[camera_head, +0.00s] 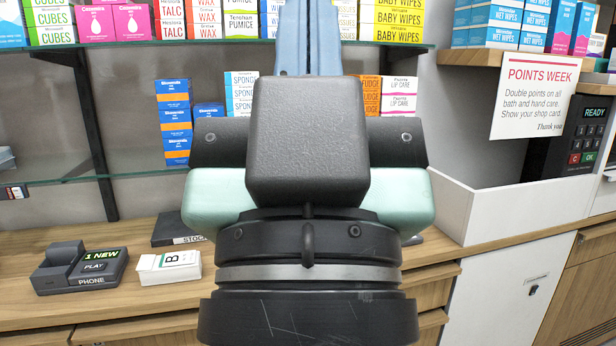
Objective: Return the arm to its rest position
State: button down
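My own arm fills the middle of the head view, with a dark block, a ringed dark joint below it and pale green parts on both sides. A blue-grey length of it rises to the top edge of the picture. I cannot make out my gripper or its fingertips anywhere in this view, so whether it holds something is not shown.
Behind my arm are a wooden counter (150,226) and glass shelves (140,177) with boxed goods. A phone unit (80,267) and a white card block (169,267) lie on the counter at left. At right are a points sign (535,95) and a card terminal (586,137).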

notch_tip(320, 180, up, 17)
jog(key=p, duration=1.4)
